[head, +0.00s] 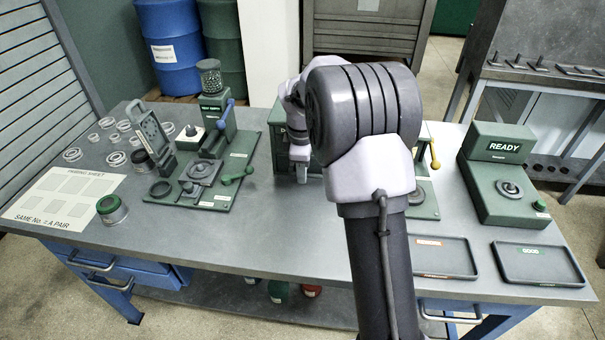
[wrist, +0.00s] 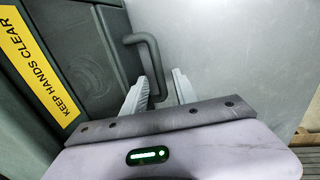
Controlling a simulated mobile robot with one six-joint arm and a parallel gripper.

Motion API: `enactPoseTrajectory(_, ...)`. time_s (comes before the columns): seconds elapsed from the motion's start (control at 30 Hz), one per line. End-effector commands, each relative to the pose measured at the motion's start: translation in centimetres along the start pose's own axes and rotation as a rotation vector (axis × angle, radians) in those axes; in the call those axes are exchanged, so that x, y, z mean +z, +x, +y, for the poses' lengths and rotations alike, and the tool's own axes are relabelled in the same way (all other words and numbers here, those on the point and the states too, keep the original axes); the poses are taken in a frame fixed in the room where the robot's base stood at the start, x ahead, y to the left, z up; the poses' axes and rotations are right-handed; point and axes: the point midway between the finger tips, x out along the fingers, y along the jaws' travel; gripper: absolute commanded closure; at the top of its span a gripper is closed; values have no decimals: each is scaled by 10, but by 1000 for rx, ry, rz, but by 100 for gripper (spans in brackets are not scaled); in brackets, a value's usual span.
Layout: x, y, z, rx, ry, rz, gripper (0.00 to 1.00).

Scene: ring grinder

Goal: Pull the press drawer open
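In the wrist view, a dark bent bar handle (wrist: 149,62) stands out from a dark green-grey panel (wrist: 85,60), which looks like the press drawer's front. A yellow "KEEP HANDS CLEAR" label (wrist: 38,75) is beside it at the left. My gripper (wrist: 163,84) is open, with one pale finger on each side of the handle's bar and a narrow gap visible. In the head view, my gripper (head: 301,173) points down beside a green machine body (head: 283,135) behind my arm. My arm hides most of that machine, and the drawer is not clear there.
A green machine with a blue lever (head: 211,110) stands left of my gripper. A yellow-knobbed lever (head: 433,155) and the READY station (head: 500,180) are at the right. Two dark trays (head: 540,281) (head: 443,275) lie at the front right. The bench (head: 240,240) is clear at front centre.

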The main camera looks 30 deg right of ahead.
Motion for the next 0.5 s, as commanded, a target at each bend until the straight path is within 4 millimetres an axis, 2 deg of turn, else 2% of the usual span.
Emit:
enactPoseTrajectory(0.23,0,0,0,0,1,0,66)
enactPoseTrajectory(0.4,0,0,0,0,1,0,99)
enactPoseTrajectory(0.5,0,0,0,0,1,0,100)
